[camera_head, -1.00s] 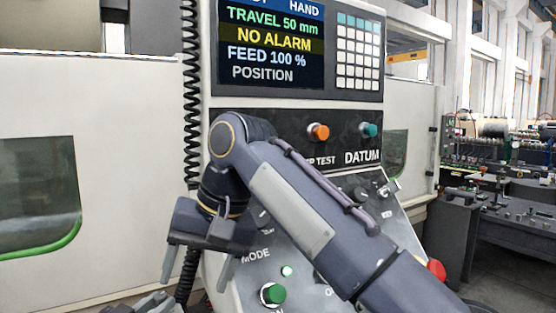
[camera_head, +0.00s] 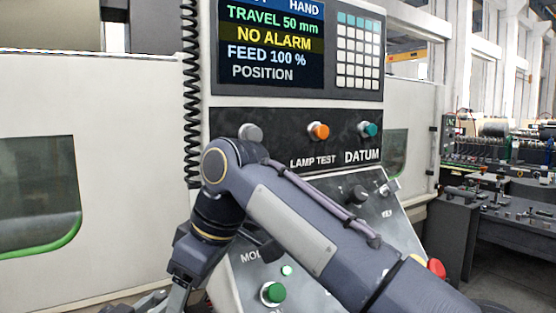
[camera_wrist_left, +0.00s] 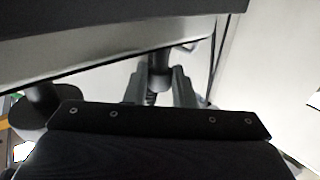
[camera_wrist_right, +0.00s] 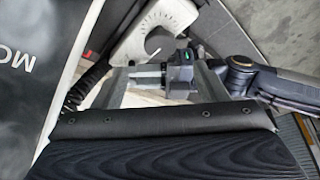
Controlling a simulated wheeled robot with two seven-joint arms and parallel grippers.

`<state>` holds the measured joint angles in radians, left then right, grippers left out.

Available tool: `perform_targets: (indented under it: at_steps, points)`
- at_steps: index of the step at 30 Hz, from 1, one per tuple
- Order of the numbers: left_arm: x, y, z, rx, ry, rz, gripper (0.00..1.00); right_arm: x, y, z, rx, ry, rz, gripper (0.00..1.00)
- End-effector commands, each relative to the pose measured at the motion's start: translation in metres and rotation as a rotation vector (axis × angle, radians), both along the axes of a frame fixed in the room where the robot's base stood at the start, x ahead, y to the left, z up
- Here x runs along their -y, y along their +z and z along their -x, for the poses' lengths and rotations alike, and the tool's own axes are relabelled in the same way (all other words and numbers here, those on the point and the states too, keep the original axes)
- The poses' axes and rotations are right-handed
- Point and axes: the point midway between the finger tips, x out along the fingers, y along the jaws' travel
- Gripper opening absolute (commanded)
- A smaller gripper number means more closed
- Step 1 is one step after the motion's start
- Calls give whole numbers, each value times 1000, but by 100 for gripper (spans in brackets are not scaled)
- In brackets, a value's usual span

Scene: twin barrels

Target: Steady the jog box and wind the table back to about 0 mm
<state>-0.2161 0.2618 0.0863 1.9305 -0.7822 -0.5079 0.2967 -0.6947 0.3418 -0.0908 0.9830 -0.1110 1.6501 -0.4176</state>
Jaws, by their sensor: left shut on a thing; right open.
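The screen (camera_head: 272,45) reads TRAVEL 50 mm and NO ALARM. My left gripper (camera_wrist_left: 160,72) is shut on a dark round part (camera_wrist_left: 158,62) in the left wrist view. Only a sliver of it shows low in the head view. My right gripper (camera_wrist_right: 165,68) is open, with its fingers apart and dark hardware with a green light visible between them. Beyond it is a pale piece with a curved edge and scale marks (camera_wrist_right: 150,32). It may belong to the jog box, but I cannot tell. The jog box is not clearly visible in the head view.
A coiled cord (camera_head: 191,90) hangs left of the panel (camera_head: 300,139). The panel has an orange button (camera_head: 318,131), a teal DATUM button (camera_head: 368,130), a green button (camera_head: 272,293) and a red knob (camera_head: 436,268). A bench (camera_head: 500,215) stands at the right.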

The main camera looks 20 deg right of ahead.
Motion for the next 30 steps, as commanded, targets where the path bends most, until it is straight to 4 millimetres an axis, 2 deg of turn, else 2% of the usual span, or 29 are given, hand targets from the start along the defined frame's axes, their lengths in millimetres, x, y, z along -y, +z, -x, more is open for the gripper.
perform_targets:
  at_steps: [9,15,21,30]
  points:
    - [0,0,0,0,0,-1,0,-15,-45,-10,-2,-1,2,66]
    - [0,-1,0,0,0,-1,0,-22,-64,-15,-1,-1,1,66]
    - [0,0,0,0,0,-1,0,-25,-73,-17,0,-1,0,66]
    - [0,-1,0,-1,0,-2,0,-25,-73,-17,0,-3,0,66]
